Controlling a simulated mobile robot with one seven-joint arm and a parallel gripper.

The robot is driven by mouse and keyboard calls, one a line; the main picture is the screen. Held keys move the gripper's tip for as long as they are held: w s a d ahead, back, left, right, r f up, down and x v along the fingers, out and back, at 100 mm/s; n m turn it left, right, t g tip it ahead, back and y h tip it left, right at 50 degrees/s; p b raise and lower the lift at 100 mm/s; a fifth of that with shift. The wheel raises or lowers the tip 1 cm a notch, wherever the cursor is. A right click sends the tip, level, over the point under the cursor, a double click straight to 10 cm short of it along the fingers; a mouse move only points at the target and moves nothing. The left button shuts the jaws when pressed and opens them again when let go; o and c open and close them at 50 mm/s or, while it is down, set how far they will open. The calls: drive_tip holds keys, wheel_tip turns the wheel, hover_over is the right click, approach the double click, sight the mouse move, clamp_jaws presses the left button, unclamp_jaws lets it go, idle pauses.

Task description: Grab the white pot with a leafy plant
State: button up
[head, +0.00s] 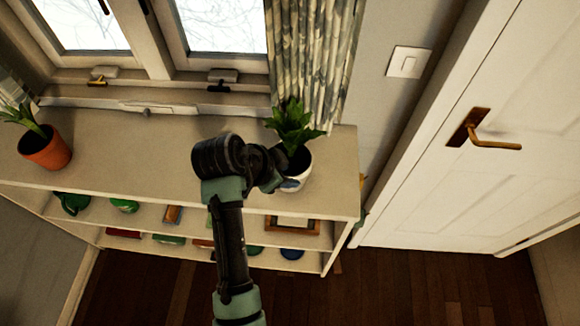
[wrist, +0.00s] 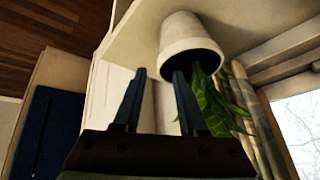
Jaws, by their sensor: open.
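The white pot (head: 303,174) with a leafy plant (head: 292,125) stands near the right end of the shelf top in the head view. In the wrist view, which is turned over, the pot (wrist: 188,38) shows with its dark rim opening and green leaves (wrist: 218,108) below it. My gripper (wrist: 158,75) is open and empty, its two fingers apart and pointing toward the pot. The right fingertip overlaps the pot's edge in the picture; I cannot tell whether they touch. In the head view my wrist is just left of the pot and partly covers it.
The shelf unit (head: 130,150) stands under the window, with several small items on its lower levels. A terracotta pot (head: 46,150) with a plant is at its left end. A curtain (head: 312,60) hangs behind the white pot. A door (head: 490,190) is at the right.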

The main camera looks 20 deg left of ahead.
sight(299, 175)
drive_tip(key=x, duration=0.2)
drive_tip(key=p+x, duration=0.1)
drive_tip(key=x, duration=0.2)
drive_tip(key=shift+w+d+r, duration=0.15)
drive_tip(key=shift+w+r, duration=0.1)
drive_tip(key=shift+w, duration=0.05)
drive_tip(key=shift+w+d+f, duration=0.1)
drive_tip(key=shift+w+f, duration=0.15)
drive_tip(key=shift+f, duration=0.25)
drive_tip(key=shift+c, duration=0.3)
clamp_jaws()
idle(0.4)
drive_tip(key=shift+w+r, duration=0.1)
drive_tip(key=shift+r, duration=0.05)
